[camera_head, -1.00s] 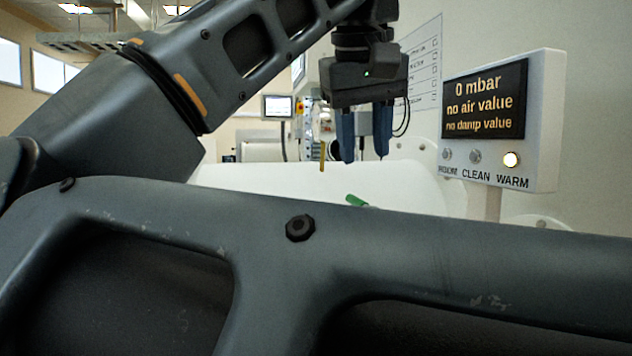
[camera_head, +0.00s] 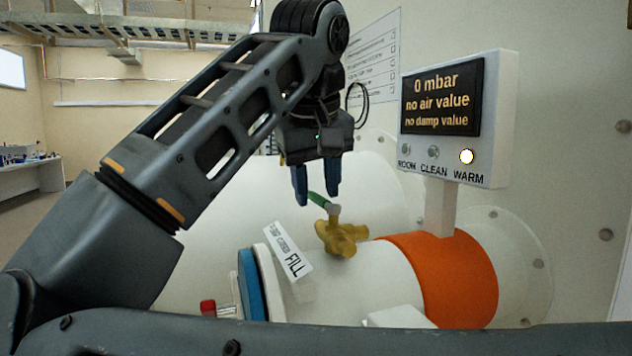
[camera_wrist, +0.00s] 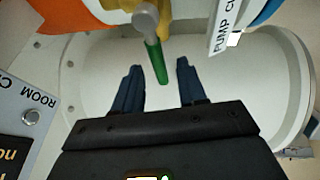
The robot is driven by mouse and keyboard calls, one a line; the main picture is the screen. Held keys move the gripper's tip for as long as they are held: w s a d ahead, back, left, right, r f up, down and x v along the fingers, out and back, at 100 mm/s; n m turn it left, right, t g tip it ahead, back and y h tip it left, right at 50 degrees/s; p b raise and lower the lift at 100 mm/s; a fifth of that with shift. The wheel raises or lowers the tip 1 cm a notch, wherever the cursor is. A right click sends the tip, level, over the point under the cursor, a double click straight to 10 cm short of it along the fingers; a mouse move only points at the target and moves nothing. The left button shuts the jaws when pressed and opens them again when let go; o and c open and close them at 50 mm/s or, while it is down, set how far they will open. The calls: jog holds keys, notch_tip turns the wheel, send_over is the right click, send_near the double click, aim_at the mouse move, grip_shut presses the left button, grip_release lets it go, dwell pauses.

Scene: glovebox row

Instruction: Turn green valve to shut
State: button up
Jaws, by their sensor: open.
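The green valve handle (camera_head: 318,199) is a short lever on a brass valve body (camera_head: 342,238) on top of the white cylinder. In the wrist view the green handle (camera_wrist: 156,62) points down from its grey hub, with its free end between the fingertip lines. My gripper (camera_head: 316,186) is open, with two blue fingers pointing down just above and around the handle in the head view. In the wrist view the fingers of my gripper (camera_wrist: 158,72) stand on either side of the handle, with gaps to it. I cannot tell the exact depth between fingers and handle.
A display panel (camera_head: 442,98) reading 0 mbar stands to the right on a post. An orange band (camera_head: 445,275) wraps the cylinder below it. A FILL label (camera_head: 288,250), a blue ring (camera_head: 251,285) and a red part (camera_head: 208,307) sit left of the valve.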

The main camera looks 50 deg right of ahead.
jog(key=shift+c, duration=0.4)
grip_shut()
